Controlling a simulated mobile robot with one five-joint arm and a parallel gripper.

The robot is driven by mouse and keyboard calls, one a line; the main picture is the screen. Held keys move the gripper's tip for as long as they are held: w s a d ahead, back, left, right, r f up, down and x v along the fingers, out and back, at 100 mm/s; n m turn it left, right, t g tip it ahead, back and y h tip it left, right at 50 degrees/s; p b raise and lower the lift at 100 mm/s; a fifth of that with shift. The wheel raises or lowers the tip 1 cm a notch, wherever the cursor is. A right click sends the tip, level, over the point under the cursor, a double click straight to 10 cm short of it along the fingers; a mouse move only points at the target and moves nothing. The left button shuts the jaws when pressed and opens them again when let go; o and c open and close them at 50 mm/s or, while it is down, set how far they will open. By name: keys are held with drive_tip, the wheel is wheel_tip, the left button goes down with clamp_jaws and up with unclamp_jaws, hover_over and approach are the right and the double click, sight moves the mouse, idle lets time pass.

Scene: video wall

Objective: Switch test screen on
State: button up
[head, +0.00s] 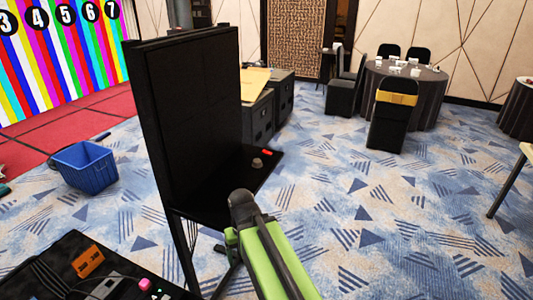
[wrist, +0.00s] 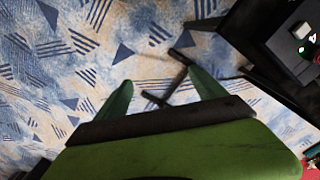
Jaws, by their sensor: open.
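A tall black screen panel (head: 190,110) stands upright in the middle of the head view, its face dark. A black ledge (head: 215,203) juts from its foot. On the ledge sit a small red switch-like piece (head: 267,152) and a grey knob (head: 257,163). My green arm reaches up in front of the ledge's near side; my fingertips cannot be made out there. In the wrist view my gripper (wrist: 162,92) has its two green fingers spread apart, with only carpet and dark stand legs behind the gap. Nothing is held.
A black table (head: 70,262) at lower left carries an orange piece, a pink button and small devices. A blue crate (head: 84,167) stands on the carpet. A striped, numbered video wall (head: 65,50) is at the back left. Dark cases (head: 262,110) stand behind the panel. Open carpet lies right.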

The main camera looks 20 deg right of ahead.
drive_tip(key=shift+c, duration=0.2)
clamp_jaws()
idle(1.4)
